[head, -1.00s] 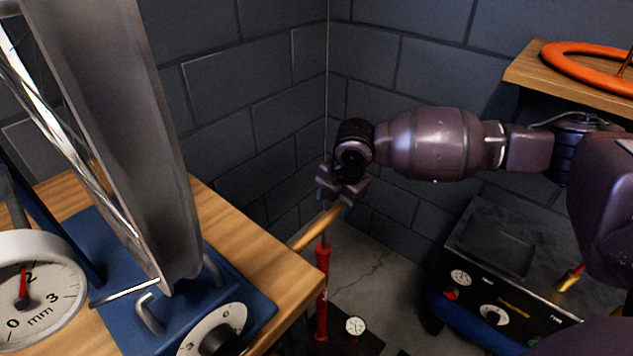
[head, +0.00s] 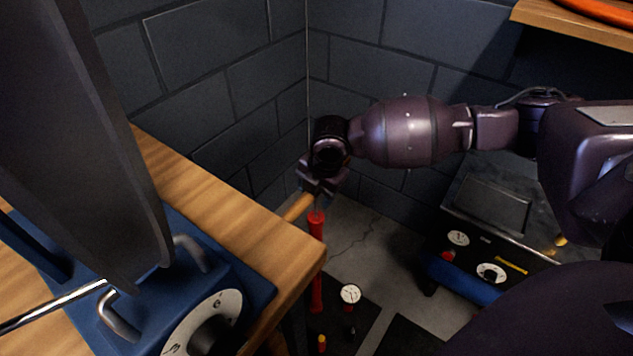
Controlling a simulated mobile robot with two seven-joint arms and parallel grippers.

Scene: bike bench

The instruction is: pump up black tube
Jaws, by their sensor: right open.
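The floor pump has a red barrel (head: 316,262) and a wooden handle (head: 298,206). It stands on the floor just beyond the bench corner, with a white-faced gauge (head: 350,294) at its base. My right gripper (head: 320,186) is open at the top of the pump, around or right against the handle; the wrist hides part of this contact. The handle sits close above the barrel. A large dark wheel or rim (head: 85,120) fills the left side; I cannot tell whether the black tube is on it. No separate black tube is clearly visible. My left gripper is out of view.
The wooden bench (head: 225,205) with a blue stand (head: 240,295) and its dial (head: 205,325) takes up the left. A black machine (head: 490,255) with gauges and a blue front bar stands right. A wooden shelf (head: 570,28) is above it. Brick walls close the corner.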

